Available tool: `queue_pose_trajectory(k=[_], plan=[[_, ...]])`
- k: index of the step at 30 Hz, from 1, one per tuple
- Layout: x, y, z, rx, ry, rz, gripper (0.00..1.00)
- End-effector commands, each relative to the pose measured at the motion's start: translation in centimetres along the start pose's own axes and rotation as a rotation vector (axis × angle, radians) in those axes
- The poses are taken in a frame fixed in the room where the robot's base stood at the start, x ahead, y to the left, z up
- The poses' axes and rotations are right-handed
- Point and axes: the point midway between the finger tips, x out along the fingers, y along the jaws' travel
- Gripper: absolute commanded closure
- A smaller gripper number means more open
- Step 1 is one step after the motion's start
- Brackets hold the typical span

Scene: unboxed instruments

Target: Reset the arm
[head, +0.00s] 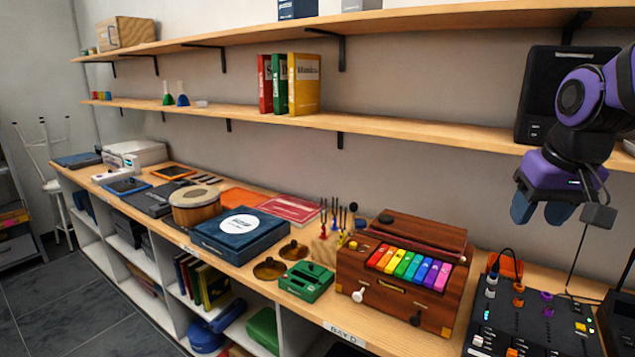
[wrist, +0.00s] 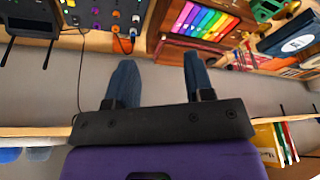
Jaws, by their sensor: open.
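My gripper (head: 541,211) hangs at the right of the head view, above the back of the counter, with its fingers pointing down. It is purple and black with two blue fingers. In the wrist view the gripper (wrist: 160,82) shows its two fingers spread apart with nothing between them.
Below the gripper are a black mixer (head: 530,325) and a wooden box with rainbow keys (head: 395,265). A black speaker (head: 540,90) stands on the lower wall shelf (head: 400,133) behind my arm. Colored binders (head: 303,85) stand further left. Air around the fingers is clear.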

Motion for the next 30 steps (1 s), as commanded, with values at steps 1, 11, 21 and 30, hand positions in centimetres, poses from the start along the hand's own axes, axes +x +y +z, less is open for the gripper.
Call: queue_pose_trajectory(k=[1,11,21,30], plan=[[-1.0,-0.4,1.4,-0.011,0.021,-0.003,0.52],[-4.5,-1.7,9.4,-0.065,0.119,-0.017,0.52],[-5.1,-2.0,12.8,-0.087,0.159,-0.023,0.52],[-5.1,-2.0,12.8,-0.086,0.159,-0.023,0.52]])
